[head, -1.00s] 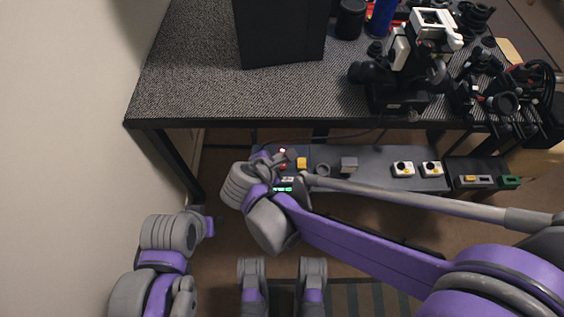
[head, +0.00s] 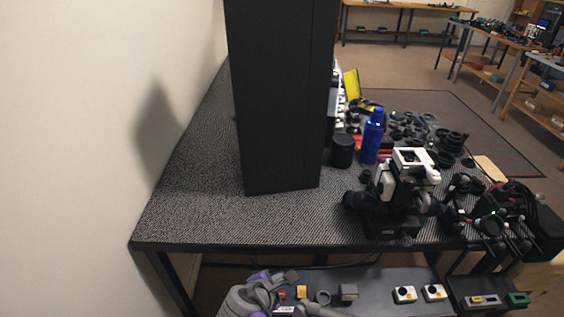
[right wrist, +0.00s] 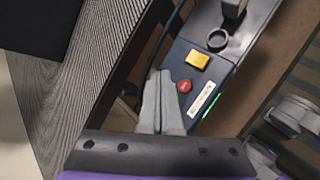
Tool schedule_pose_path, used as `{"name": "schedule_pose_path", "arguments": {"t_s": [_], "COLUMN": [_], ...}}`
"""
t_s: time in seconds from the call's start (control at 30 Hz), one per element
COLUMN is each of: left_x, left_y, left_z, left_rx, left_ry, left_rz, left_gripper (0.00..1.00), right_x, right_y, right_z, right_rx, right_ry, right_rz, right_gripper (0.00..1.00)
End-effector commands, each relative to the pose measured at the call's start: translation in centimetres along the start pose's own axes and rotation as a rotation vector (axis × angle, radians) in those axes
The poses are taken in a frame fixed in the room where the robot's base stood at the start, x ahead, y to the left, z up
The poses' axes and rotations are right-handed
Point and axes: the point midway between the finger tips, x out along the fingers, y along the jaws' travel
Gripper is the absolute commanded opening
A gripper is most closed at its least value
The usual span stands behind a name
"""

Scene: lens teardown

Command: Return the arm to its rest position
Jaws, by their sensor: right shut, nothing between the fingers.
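My right gripper (head: 288,277) shows at the bottom of the head view, with its grey and purple arm partly cut off by the frame edge. It is below the front edge of the table (head: 200,212), near the lower shelf (head: 378,287). In the right wrist view my right gripper (right wrist: 160,84) has its two grey fingers together with nothing between them. A red button (right wrist: 184,86) and a yellow block (right wrist: 199,59) on a dark panel lie beyond the fingertips. My left gripper is out of view.
A tall black panel (head: 278,100) stands on the table. A blue bottle (head: 373,136), a black cylinder (head: 342,151), a black and white device (head: 400,200) and several small parts crowd the right. A wall (head: 90,130) closes off the left. The left tabletop is clear.

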Motion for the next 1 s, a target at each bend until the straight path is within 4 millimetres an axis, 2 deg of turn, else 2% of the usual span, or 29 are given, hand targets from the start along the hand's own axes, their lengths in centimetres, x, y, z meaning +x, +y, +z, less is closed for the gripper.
{"name": "schedule_pose_path", "arguments": {"t_s": [0.13, 0.27, 0.4, 0.5, 0.7, 0.93, 1.0], "left_x": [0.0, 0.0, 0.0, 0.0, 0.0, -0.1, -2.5], "left_y": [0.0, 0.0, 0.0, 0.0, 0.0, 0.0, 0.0], "left_z": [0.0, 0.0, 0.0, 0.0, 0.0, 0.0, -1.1], "left_rx": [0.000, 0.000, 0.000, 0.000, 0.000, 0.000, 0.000], "left_ry": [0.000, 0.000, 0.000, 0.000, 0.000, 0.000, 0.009], "left_rz": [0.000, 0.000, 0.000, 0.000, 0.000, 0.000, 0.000], "left_gripper": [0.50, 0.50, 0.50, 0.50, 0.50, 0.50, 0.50], "right_x": [0.2, 0.5, -0.1, -1.1, -3.0, -4.7, -6.5], "right_y": [-0.7, -3.9, -9.5, -13.2, -18.1, -21.6, -19.8], "right_z": [1.0, 4.4, 8.7, 10.6, 12.2, 12.5, 13.7], "right_rx": [0.053, 0.281, 0.706, 1.021, 1.529, 1.998, 1.974], "right_ry": [0.007, 0.041, 0.078, 0.091, 0.095, 0.086, 0.098], "right_rz": [-0.022, -0.106, -0.245, -0.332, -0.446, -0.527, -0.518], "right_gripper": [0.00, 0.00, 0.00, 0.00, 0.00, 0.00, 0.00]}}
